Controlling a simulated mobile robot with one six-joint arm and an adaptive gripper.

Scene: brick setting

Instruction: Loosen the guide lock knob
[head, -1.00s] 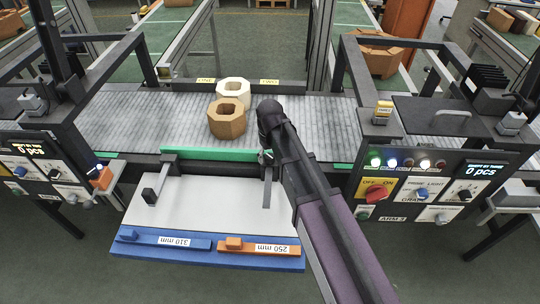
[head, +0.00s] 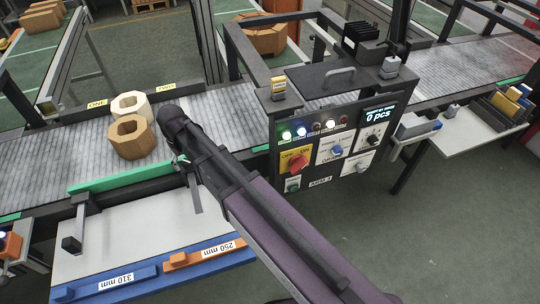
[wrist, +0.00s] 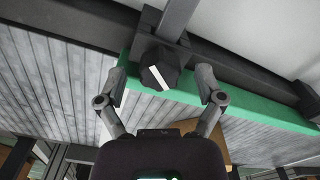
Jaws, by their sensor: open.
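The guide lock knob, black with a white line on its face, shows in the wrist view (wrist: 158,74) on a dark bracket by the green guide rail (wrist: 235,112). My gripper (wrist: 163,84) is open, with one finger on each side of the knob. Gaps show between the fingers and the knob. In the head view my gripper (head: 182,160) is at the right end of the green guide rail (head: 120,176), and my arm hides the knob there.
A brown octagonal block (head: 131,142) and a cream one (head: 131,104) stand on the conveyor (head: 225,110) behind the rail. A control panel (head: 330,140) stands right of my arm. A white board (head: 130,235) with blue 310 mm and orange 250 mm bars lies in front.

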